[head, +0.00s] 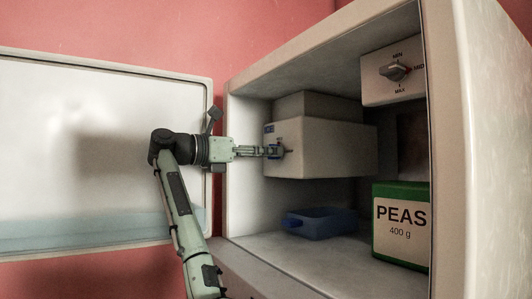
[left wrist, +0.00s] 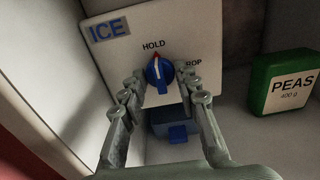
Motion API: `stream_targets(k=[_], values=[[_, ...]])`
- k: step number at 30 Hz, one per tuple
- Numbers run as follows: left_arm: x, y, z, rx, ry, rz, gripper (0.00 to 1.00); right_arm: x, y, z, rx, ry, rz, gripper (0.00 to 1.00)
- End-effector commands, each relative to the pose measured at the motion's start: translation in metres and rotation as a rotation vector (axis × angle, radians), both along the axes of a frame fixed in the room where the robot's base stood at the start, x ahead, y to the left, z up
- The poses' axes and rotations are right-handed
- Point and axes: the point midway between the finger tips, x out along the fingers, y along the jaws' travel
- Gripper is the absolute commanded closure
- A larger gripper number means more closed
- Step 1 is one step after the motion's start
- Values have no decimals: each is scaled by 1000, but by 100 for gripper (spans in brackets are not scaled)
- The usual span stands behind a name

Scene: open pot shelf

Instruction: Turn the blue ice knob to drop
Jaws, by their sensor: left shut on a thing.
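The blue ice knob (left wrist: 159,73) is on the front of the white ice box (head: 318,148). In the left wrist view its white line points up to the red mark under the word HOLD. The word DROP is to its right, its first letter hidden by a finger. My left gripper (head: 276,151) reaches into the open cabinet from the left, and its fingers are shut on the knob, one on each side. The knob is mostly hidden by the fingers in the head view. My right gripper is not in view.
A blue tray (head: 322,222) lies below the ice box. A green PEAS box (head: 401,226) stands to the right, under a panel with a grey MIN–MAX dial (head: 394,71). The open white door (head: 90,130) is on the left, behind my left arm.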

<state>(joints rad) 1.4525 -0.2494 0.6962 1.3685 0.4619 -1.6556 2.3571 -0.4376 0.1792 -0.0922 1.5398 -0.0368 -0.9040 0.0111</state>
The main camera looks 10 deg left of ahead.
Motion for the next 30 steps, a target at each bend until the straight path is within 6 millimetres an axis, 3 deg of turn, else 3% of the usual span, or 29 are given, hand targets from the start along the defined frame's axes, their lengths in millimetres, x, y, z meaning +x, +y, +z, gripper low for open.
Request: stream_targets(k=[3,14,30], values=[[0,0,0,0,0,-1,98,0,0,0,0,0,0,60],[0,0,-1,57,-54,0,98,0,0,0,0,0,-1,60],[0,1,-1,384,-377,0,98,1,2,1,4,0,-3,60]])
